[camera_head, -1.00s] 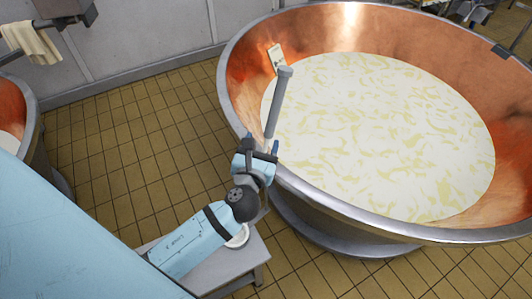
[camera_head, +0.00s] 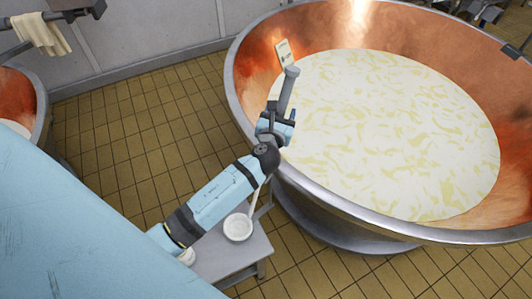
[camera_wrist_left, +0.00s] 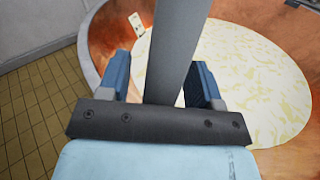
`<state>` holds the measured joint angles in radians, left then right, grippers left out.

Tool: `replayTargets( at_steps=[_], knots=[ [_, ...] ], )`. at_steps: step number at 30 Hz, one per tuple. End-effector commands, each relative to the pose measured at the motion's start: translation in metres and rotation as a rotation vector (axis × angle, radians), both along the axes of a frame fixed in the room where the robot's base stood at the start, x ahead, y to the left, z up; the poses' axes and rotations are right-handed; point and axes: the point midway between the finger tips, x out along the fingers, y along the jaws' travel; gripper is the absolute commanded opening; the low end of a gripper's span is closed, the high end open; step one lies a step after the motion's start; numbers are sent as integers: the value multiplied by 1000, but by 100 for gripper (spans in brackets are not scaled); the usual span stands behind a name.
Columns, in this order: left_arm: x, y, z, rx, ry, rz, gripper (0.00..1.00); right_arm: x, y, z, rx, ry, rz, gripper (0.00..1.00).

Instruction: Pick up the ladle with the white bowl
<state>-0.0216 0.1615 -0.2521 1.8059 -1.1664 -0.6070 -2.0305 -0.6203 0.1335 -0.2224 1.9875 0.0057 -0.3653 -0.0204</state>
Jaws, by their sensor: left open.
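The ladle's white bowl (camera_head: 238,228) is over the small grey stool (camera_head: 230,255). Its pale shaft rises from the bowl and passes behind my left arm. A thick grey handle (camera_head: 289,90), in line with the shaft, sticks up past my gripper near the vat's rim. My left gripper (camera_head: 277,113) is open at this handle. In the left wrist view the grey handle (camera_wrist_left: 176,50) passes between the open blue fingers (camera_wrist_left: 160,82), nearer the right one. Whether a finger touches it I cannot tell. My right gripper is out of view.
A large copper vat (camera_head: 390,215) with pale, curdled contents (camera_head: 390,130) fills the right. A small card (camera_head: 283,52) is on its inner wall. Another vat (camera_head: 22,95) and a hanging cloth (camera_head: 40,33) are at the left. Tiled floor (camera_head: 130,150) is clear between.

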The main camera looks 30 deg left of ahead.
Motion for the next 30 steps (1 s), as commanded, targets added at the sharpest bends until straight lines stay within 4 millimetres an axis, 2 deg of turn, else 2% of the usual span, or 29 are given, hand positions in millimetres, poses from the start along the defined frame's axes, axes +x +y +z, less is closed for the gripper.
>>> replayTargets(
  at_steps=[4,9,12,23,26,30],
  knots=[
    [0,0,0,0,0,0,59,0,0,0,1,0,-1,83],
    [-1,0,0,0,0,0,20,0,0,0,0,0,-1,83],
    [-1,0,0,0,0,0,0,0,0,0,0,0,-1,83],
    [0,0,5,1,-2,0,0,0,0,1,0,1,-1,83],
    [0,0,13,0,-2,0,0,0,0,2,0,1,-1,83],
    [-1,-1,34,0,-4,-3,0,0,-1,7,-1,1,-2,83]
  ],
)
